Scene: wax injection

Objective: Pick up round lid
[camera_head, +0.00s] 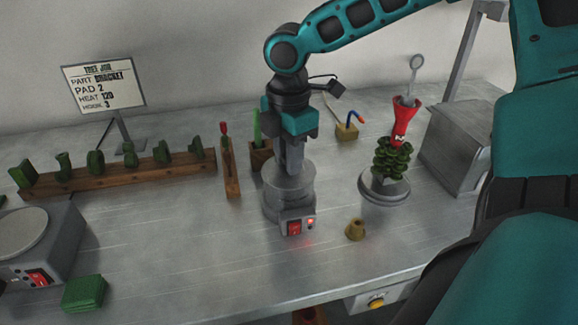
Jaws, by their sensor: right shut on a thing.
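My right gripper (290,165) points straight down over the grey round heater pot (288,202) in the middle of the table. Its jaws are shut on the round lid (270,172), a grey disc at the top of the pot. The fingers hide the middle of the lid and whatever part they grip. The lid looks level and at the pot's rim; I cannot tell whether there is a gap beneath it. The pot's front box has a red switch and a glowing red light. My left gripper is not in view.
A wooden rack (120,180) with green wax pieces stands left, near a job sign (104,85). A wooden stand (231,178) is close left of the pot. A brass cup (355,229) and a green wax tree (392,158) with a red funnel stand right.

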